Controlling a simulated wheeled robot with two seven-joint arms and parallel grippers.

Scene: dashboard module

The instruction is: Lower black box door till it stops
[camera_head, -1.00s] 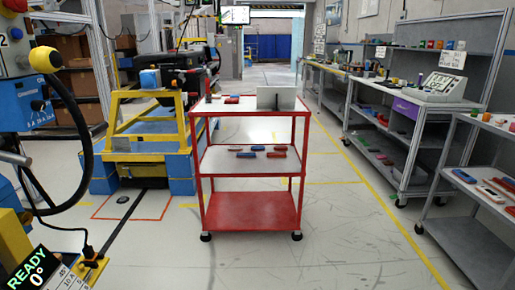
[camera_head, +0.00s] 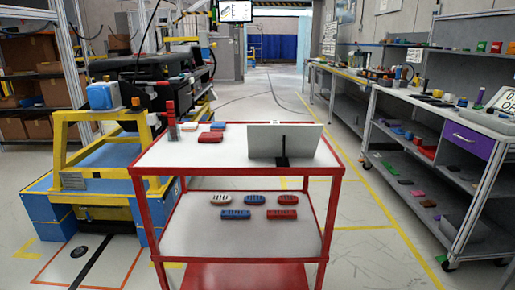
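A black dashboard-like module (camera_head: 150,65) rests on the yellow and blue stand (camera_head: 75,165) at the left. Black parts hang at its near side, but I cannot tell which of them is the box door or how far it is open. Neither of my grippers shows in this view.
A red cart (camera_head: 155,160) with white shelves stands straight ahead, close to me, carrying a grey panel (camera_head: 285,141) and small red, blue and white parts. A grey workbench (camera_head: 455,125) lines the right side. Floor (camera_head: 375,225) is clear between cart and bench.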

